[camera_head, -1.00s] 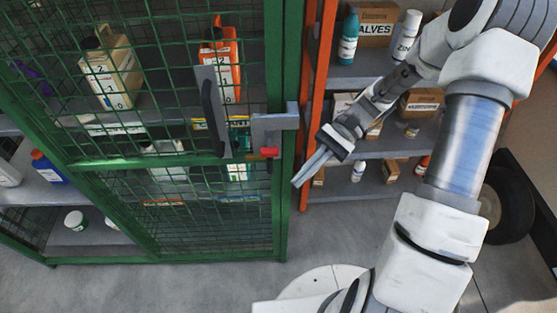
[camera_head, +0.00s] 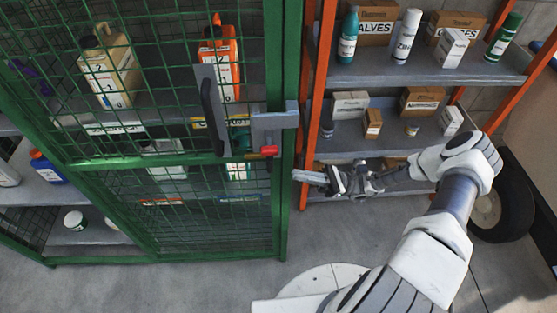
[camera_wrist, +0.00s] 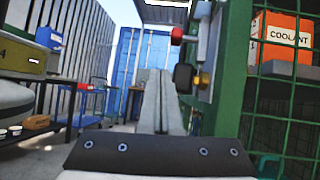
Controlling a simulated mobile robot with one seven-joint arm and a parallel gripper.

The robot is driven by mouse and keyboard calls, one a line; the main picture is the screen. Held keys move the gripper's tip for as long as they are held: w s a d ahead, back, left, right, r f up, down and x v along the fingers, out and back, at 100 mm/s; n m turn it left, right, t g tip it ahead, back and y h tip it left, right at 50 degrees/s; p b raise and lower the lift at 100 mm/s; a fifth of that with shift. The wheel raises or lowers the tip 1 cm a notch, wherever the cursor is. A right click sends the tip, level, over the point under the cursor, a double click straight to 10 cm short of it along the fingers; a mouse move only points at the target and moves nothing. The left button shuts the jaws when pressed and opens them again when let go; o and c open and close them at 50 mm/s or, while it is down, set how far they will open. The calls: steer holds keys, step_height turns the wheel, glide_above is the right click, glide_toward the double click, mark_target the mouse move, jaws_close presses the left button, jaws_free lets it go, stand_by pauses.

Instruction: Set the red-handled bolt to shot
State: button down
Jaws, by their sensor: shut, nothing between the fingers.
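The red-handled bolt (camera_head: 269,150) is on the grey latch plate at the right edge of the green mesh cage door (camera_head: 180,160). Its red knob is at the lower part of the plate. In the wrist view a red knob (camera_wrist: 177,35) shows beside the green post, up and right of my fingers. My gripper (camera_head: 297,175) is shut and empty, to the right of and a little below the bolt, apart from it. It also shows in the wrist view (camera_wrist: 162,80), its fingers together. A black and brass part (camera_wrist: 186,78) sits close to the right of the fingertips.
A dark pull handle (camera_head: 212,115) stands on the door left of the bolt. Orange-framed shelves (camera_head: 430,70) with boxes and bottles stand behind my arm. A black tyre (camera_head: 503,205) lies at the right. The grey floor before the cage is clear.

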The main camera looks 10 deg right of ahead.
mark_target(269, 143)
steer(key=shift+w+d+f+m+t+y, duration=0.25)
steer(key=shift+m+t+y, duration=0.25)
steer(key=shift+t, duration=0.25)
steer(key=shift+d+f+m+t+y, duration=0.2)
steer(key=shift+f+m+t+y, duration=0.25)
steer(key=shift+t, duration=0.25)
steer(key=shift+w+d+f+m+t+y, duration=0.15)
steer(key=shift+d+f+m+t+y, duration=0.15)
steer(key=shift+m+t, duration=0.35)
steer(key=shift+a, duration=0.15)
steer(key=p+x, duration=0.2)
steer(key=x, duration=0.8)
steer(key=shift+r, duration=0.1)
steer(key=shift+r+p, duration=1.35)
steer(key=shift+r, duration=0.75)
